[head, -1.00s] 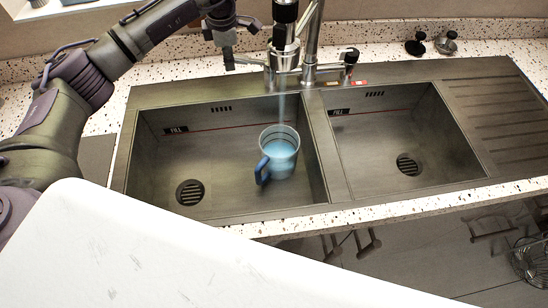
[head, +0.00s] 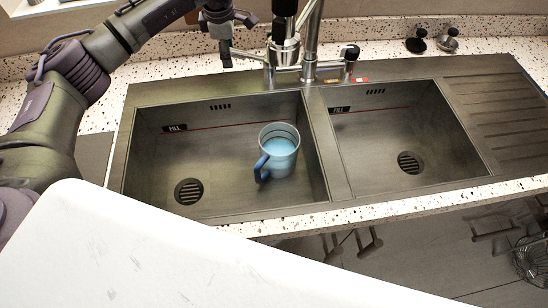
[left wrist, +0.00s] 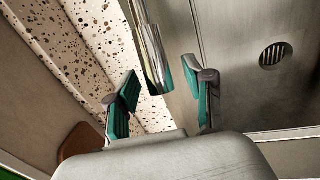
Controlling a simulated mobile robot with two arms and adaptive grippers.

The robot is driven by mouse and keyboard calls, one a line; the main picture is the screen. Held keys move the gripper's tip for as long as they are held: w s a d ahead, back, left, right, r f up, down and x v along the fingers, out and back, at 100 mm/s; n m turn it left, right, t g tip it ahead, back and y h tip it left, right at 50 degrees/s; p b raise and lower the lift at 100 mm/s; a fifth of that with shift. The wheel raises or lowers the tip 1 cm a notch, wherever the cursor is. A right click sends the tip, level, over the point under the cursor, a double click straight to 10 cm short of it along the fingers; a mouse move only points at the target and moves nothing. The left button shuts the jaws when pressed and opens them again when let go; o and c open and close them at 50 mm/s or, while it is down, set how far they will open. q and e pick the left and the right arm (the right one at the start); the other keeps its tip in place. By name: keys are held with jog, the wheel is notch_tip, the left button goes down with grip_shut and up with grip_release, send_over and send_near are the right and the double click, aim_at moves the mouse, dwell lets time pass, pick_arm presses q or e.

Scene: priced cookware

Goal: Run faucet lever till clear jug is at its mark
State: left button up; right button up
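The clear jug (head: 280,158) with a blue handle stands upright in the left basin under the faucet (head: 286,40). It holds light blue water, with the surface below the dark line near its rim. No stream shows between spout and jug. A thin lever (head: 250,57) sticks out left from the faucet base. My left gripper (head: 238,42) is beside this lever; whether they touch is unclear. In the left wrist view its two teal-padded fingers (left wrist: 163,103) are apart, with a chrome cylinder (left wrist: 154,60) beyond them. My right gripper is not in view.
The right basin (head: 390,140) is empty, with a ribbed drainboard (head: 500,100) beside it. A black-tipped handle (head: 349,54) is on the faucet's right. Two small stoppers (head: 417,42) (head: 448,42) lie on the speckled counter behind. A white surface (head: 150,255) fills the lower left.

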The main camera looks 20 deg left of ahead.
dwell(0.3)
pick_arm(q)
jog(key=shift+s+d+r+p, duration=0.1)
jog(key=shift+s+r+p, duration=0.1)
jog(key=shift+r+p, duration=0.75)
jog(key=shift+s+d+r+p, duration=0.15)
jog(key=shift+r+p, duration=0.45)
jog(key=shift+r, duration=0.8)
jog(key=shift+s+r+p, duration=0.25)
jog(key=shift+r+p, duration=0.5)
jog(key=shift+r, duration=0.4)
jog(key=r, duration=0.4)
jog(key=s+r, duration=0.1)
jog(key=r, duration=0.3)
jog(key=s+r, duration=0.1)
jog(key=r, duration=0.2)
jog(key=shift+d+r, duration=0.4)
